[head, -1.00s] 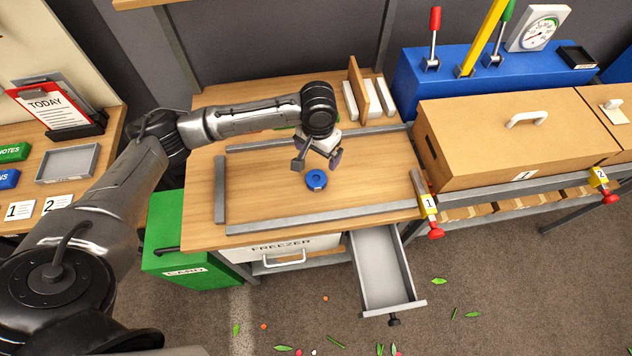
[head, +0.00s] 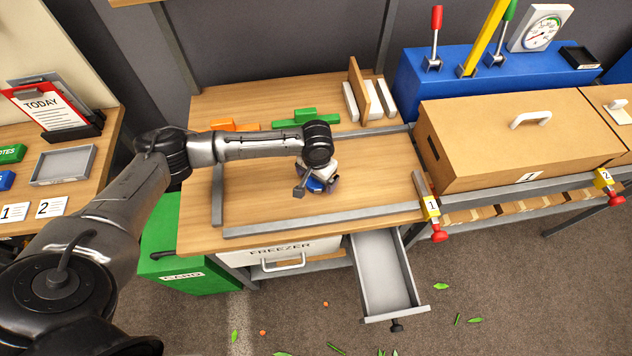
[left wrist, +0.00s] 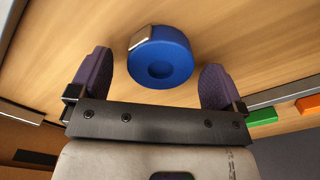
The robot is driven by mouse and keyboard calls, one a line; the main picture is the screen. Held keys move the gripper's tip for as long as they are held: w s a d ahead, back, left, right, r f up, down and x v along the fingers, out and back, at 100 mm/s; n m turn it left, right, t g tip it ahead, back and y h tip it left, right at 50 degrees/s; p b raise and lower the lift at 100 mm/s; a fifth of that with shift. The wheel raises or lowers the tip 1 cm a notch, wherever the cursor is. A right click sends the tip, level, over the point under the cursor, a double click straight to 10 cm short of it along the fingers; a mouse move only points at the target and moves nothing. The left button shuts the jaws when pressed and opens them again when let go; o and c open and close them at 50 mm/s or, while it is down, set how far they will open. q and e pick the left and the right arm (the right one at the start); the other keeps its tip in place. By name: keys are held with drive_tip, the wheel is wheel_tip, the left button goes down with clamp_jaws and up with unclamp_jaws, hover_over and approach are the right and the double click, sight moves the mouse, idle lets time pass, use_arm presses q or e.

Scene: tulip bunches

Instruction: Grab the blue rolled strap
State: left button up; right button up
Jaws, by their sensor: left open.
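The blue rolled strap (left wrist: 178,50) lies on the wooden tabletop. It is a round roll with a pale metal buckle on its upper left side in the left wrist view. In the head view the strap (head: 316,184) is partly hidden under my left gripper (head: 317,189). My left gripper (left wrist: 155,80) is open, with its two purple fingers apart. The strap appears between and just beyond the fingertips, and I see no finger touching it. My right gripper is not in view.
Grey rails (head: 330,219) frame the work area on the table (head: 385,165). Green (head: 295,120) and orange (head: 235,125) blocks lie at the back. An open drawer (head: 385,275) sticks out at the front. A cardboard box (head: 520,135) stands to the right.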

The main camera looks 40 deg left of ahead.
use_arm(q)
drive_tip(key=shift+f, duration=0.45)
drive_tip(key=shift+c, duration=0.4)
drive_tip(key=c, duration=0.9)
drive_tip(key=shift+c, duration=0.2)
